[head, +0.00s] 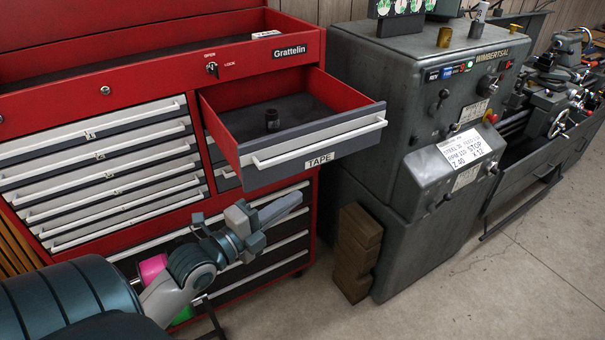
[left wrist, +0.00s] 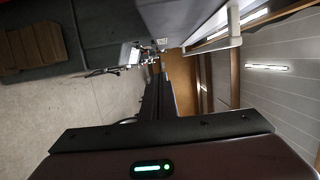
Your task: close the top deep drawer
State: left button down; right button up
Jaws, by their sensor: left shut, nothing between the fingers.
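The top deep drawer (head: 318,150) stands pulled out of the red tool chest in the head view. It has red sides, a grey front, a long white handle (head: 320,143) and a "TAPE" label. A small black round object (head: 272,119) sits inside it. My left gripper (head: 284,207) is shut and empty, below the drawer front and in front of the lower drawers in the picture, apart from the handle. In the left wrist view a grey panel with a white bar (left wrist: 215,48), which looks like the drawer front and handle, shows at the top. My right gripper is out of view.
The red tool chest (head: 140,90) has several shut shallow drawers on the left. A dark grey lathe (head: 385,130) stands close on the right, with brown wooden blocks (head: 356,250) at its foot. Concrete floor (head: 480,290) is clear at the front right.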

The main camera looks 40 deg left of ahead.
pick_arm(q)
jog(key=w+a+p, duration=0.2)
jog(key=w+p, duration=0.3)
jog(key=w, duration=0.3)
jog(key=shift+w+a, duration=0.2)
jog(key=shift+a, duration=0.2)
